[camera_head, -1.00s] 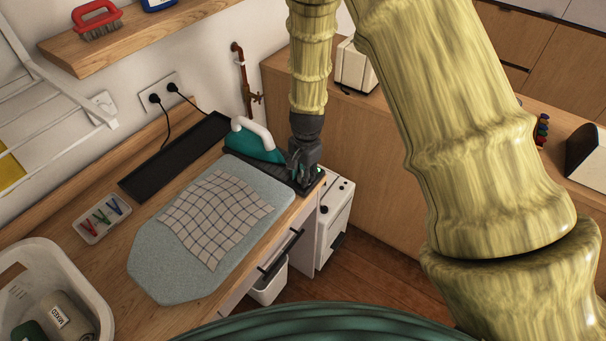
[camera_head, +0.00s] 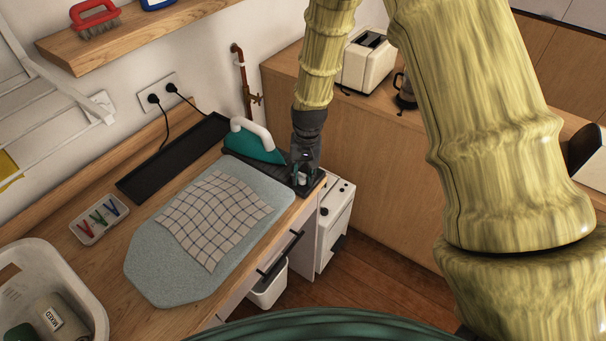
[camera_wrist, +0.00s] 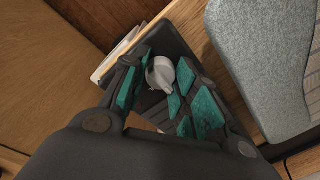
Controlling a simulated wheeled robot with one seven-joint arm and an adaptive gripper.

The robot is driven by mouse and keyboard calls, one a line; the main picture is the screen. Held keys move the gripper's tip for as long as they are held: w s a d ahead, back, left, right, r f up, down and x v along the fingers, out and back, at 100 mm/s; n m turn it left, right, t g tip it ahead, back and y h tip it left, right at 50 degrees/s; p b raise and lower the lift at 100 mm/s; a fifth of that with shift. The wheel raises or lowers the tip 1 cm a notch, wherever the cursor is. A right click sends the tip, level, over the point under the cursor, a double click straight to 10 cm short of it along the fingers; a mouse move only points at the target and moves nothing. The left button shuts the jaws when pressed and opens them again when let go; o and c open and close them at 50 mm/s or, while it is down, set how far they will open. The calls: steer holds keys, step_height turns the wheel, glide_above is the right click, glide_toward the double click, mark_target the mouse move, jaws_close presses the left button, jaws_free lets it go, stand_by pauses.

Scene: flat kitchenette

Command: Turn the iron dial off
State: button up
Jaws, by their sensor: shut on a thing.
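The iron (camera_head: 254,147), teal with a white handle, sits on a dark base plate (camera_head: 270,172) at the far end of the ironing pad. In the wrist view a round pale grey dial with a pointer (camera_wrist: 160,74) stands on that dark base. My gripper (camera_head: 302,180) points down at the base's right end, beside the iron. In the wrist view my gripper's teal-padded fingers (camera_wrist: 157,84) lie on both sides of the dial and are shut on it. In the head view the gripper hides most of the dial.
A pale blue ironing pad (camera_head: 160,265) with a checked cloth (camera_head: 215,215) covers the worktop. A black tray (camera_head: 175,160) lies behind, below a socket (camera_head: 160,95) with two plugs. A laundry basket (camera_head: 75,275) stands at front left. A white cabinet (camera_head: 335,225) is right of the worktop.

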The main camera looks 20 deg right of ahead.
mark_target(306, 176)
steer(key=shift+s, duration=0.1)
stand_by(0.5)
steer(key=o, duration=1)
steer(key=shift+r, duration=0.1)
steer(key=r, duration=1.1)
steer(key=shift+d+r, duration=0.4)
steer(key=shift+s, duration=0.1)
